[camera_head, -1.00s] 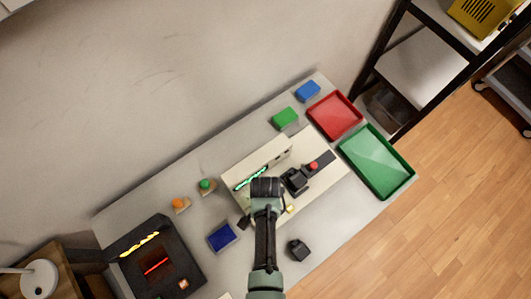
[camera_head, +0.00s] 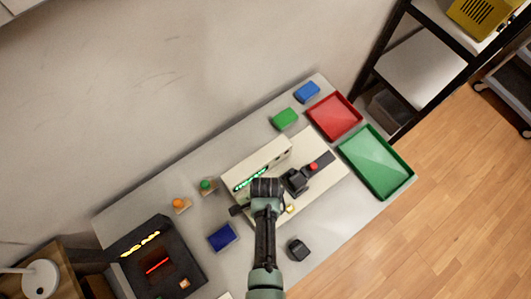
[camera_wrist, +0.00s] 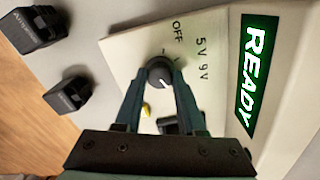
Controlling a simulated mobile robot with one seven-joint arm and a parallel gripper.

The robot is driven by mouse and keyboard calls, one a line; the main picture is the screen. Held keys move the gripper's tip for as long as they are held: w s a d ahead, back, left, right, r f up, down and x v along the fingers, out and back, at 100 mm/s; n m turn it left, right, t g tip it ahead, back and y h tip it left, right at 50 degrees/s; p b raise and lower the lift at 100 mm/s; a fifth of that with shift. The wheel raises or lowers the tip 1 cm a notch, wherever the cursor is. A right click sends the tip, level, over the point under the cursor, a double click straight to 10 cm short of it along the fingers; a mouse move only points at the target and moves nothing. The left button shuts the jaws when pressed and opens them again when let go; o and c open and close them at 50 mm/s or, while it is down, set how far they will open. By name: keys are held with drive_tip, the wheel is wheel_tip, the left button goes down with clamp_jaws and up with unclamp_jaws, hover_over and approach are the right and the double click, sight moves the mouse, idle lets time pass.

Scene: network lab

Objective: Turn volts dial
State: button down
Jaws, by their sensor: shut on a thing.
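The volts dial (camera_wrist: 159,72) is a small dark round knob with a pale pointer mark on the cream face of a bench device. OFF, 5V and 9V are printed beside it; which one the mark points at is hard to tell. My gripper (camera_wrist: 158,84) is shut on the dial, one finger on each side. In the head view my arm's end covers the dial. The device's green display (camera_wrist: 254,78) reads READY; it also shows in the head view (camera_head: 251,179).
Two black blocks (camera_wrist: 68,94) (camera_wrist: 33,28) show in the wrist view. The table also holds a red tray (camera_head: 334,116), a green tray (camera_head: 376,163), a blue item (camera_head: 222,237) and a dark machine (camera_head: 165,262) with glowing orange-red parts.

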drive_tip(key=c, duration=0.5)
unclamp_jaws()
wheel_tip(320, 180, up, 13)
idle(0.4)
idle(0.5)
